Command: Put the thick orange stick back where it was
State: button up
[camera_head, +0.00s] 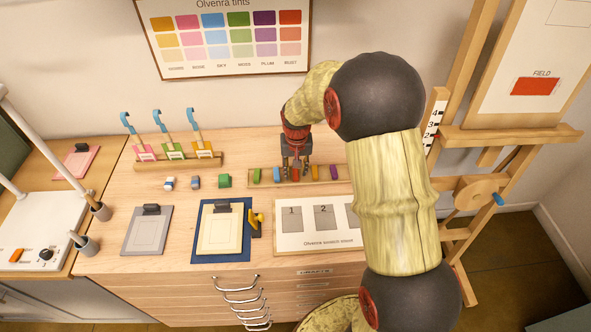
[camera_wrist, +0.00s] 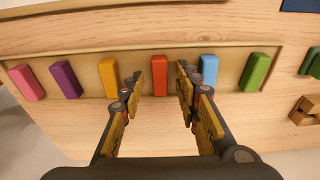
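An orange-red stick (camera_wrist: 160,76) lies in a shallow wooden tray (camera_wrist: 226,84), between a yellow-orange stick (camera_wrist: 109,77) and a blue stick (camera_wrist: 208,71). In the head view the orange-red stick (camera_head: 295,175) is partly hidden by my fingers. My gripper (camera_wrist: 159,72) is open over the tray, pointing down. It also shows in the head view (camera_head: 295,174). Its two fingers stand on either side of the orange-red stick, with gaps showing on both sides. Nothing is held. I cannot tell the exact height of the fingertips.
Green (camera_head: 256,175), purple (camera_head: 333,172) and pink (camera_wrist: 27,82) sticks share the tray. A numbered board (camera_head: 285,243) and a clipboard on a blue mat (camera_head: 240,255) are in front.

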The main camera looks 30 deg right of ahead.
aim_at(296, 177)
jog(key=shift+r, duration=0.1)
notch_tip(296, 177, up, 12)
jog(key=s+p, duration=0.2)
jog(key=p, duration=0.1)
jog(key=s+a+r+n+t, duration=0.2)
jog(key=s+a+r, duration=0.5)
jog(key=s+r, duration=0.45)
jog(key=s+a+r+n+t, duration=0.1)
jog(key=s+a, duration=0.1)
jog(key=s, duration=0.5)
jog(key=s+a+r+n+t, duration=0.1)
jog(key=s+a+r, duration=0.1)
jog(key=s, duration=0.6)
jog(key=shift+s+a+r+n+y, duration=0.2)
jog(key=shift+s+a+n+y, duration=0.1)
jog(key=shift+a, duration=0.1)
